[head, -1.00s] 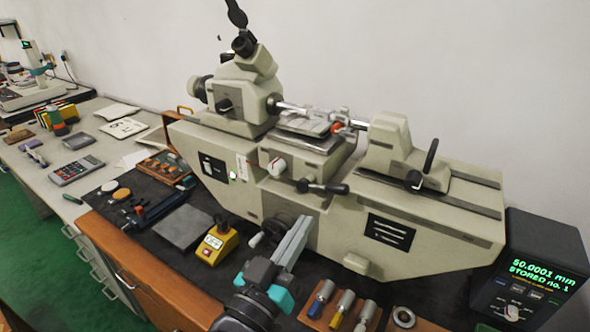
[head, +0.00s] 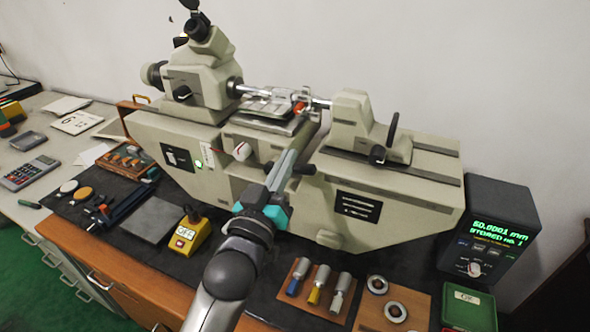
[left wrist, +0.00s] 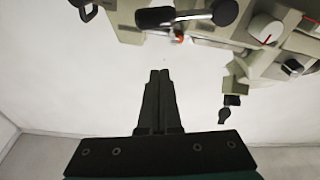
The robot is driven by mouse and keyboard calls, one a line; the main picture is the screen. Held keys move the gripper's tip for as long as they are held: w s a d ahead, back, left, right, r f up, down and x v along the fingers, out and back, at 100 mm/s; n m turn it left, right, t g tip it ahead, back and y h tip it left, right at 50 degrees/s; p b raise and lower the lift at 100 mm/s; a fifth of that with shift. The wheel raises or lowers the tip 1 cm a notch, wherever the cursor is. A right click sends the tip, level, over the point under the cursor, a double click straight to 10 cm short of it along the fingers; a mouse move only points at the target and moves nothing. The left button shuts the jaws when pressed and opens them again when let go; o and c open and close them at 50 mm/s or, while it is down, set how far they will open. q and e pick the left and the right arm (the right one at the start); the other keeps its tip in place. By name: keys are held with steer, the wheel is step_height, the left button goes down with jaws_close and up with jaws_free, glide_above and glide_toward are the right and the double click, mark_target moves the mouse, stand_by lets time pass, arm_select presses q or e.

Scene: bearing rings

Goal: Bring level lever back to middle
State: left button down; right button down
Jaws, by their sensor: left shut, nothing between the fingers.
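The measuring machine (head: 280,180) stands on the dark mat, and the black-handled lever (head: 304,169) is on its front face. The lever's handle shows to the right of my left gripper, and the rest is partly hidden behind it. In the left wrist view, the lever (left wrist: 187,17) lies across the top, with a black grip at one end and a round black end at the other. My left gripper (head: 290,155) is shut and empty, in front of the lever. Its closed fingertips (left wrist: 160,73) appear apart from the lever. My right gripper is not in view.
A white knob (head: 242,151) is left of the lever. A yellow box (head: 188,234), a wooden holder with colored-handled tools (head: 320,285), and bearing rings (head: 377,284) lie in front. A display unit (head: 490,235) stands at the right, reading 50.0001 mm.

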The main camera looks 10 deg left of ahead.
mark_target(304, 172)
arm_select(q)
steer(key=f, duration=0.1)
steer(key=w+d+f, duration=0.1)
steer(key=f, duration=0.1)
steer(key=shift+w+d+f+b, duration=0.2)
steer(key=shift+w+b, duration=0.2)
steer(key=shift+s+d+f+m+h, duration=0.1)
steer(key=shift+d+f+m+h, duration=0.15)
steer(key=shift+f+m, duration=0.55)
steer(key=shift+d+f+m+h, duration=0.1)
steer(key=shift+f+m+h, duration=0.25)
steer(key=shift+m, duration=0.85)
steer(key=shift+r, duration=0.1)
